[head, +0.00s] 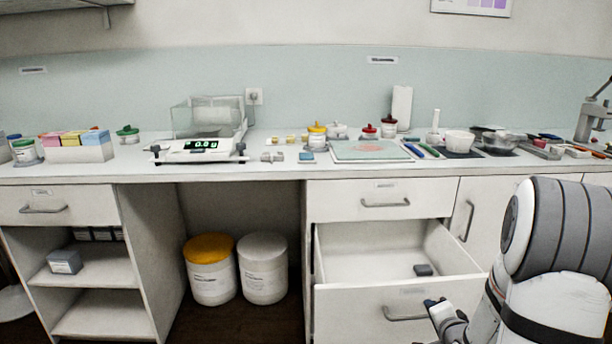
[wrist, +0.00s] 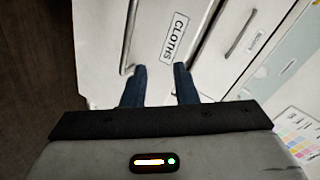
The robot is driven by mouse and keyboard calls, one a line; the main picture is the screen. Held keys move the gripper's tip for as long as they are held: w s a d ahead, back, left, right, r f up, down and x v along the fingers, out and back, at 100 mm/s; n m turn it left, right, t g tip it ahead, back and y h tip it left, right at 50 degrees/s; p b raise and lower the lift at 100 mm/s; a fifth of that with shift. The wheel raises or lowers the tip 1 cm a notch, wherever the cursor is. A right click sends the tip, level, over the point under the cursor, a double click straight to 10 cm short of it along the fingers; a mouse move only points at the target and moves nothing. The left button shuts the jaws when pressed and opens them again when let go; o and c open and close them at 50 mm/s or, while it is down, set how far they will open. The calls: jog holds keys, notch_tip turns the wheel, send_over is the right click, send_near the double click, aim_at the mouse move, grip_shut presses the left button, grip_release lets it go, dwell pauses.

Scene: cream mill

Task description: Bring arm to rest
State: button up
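My arm (head: 550,270) reaches in from the lower right of the head view. My gripper (head: 433,306) is low in front of the open drawer (head: 385,306), near its handle (head: 403,314). In the wrist view my gripper (wrist: 160,68) has its two blue fingers apart, with nothing between them. A drawer front labelled CLOTHS (wrist: 174,37) lies beyond the fingers. A bar handle (wrist: 131,38) is close to the left fingertip; I cannot tell whether they touch.
The counter (head: 270,172) carries a scale (head: 200,147), jars, bowls and tools. Two lidded tubs (head: 210,275) (head: 263,275) stand in the open bay to the left.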

jog(key=s+a+r+n+g+h+p, duration=0.1)
jog(key=s+a+r+n+g+p, duration=0.15)
jog(key=r, duration=0.45)
jog(key=s+a+r+n+g+p, duration=0.1)
jog(key=a+r+n+p, duration=0.1)
jog(key=r+p, duration=0.35)
jog(key=s+a+r+n+g+y+p, duration=0.1)
jog(key=s+a+r+n+g+p, duration=0.2)
jog(key=s+r, duration=0.6)
jog(key=s+a+r+n+g+y+p, duration=0.1)
jog(key=s+a+r+n+g+p, duration=0.3)
jog(key=s+a+r+n+p, duration=0.2)
jog(key=s+a+r+p, duration=0.2)
jog(key=s+a+r, duration=0.2)
jog(key=r, duration=0.2)
jog(key=shift+s+p, duration=0.25)
jog(key=shift+p, duration=0.05)
jog(key=shift+a+n, duration=0.1)
jog(key=shift+n, duration=0.15)
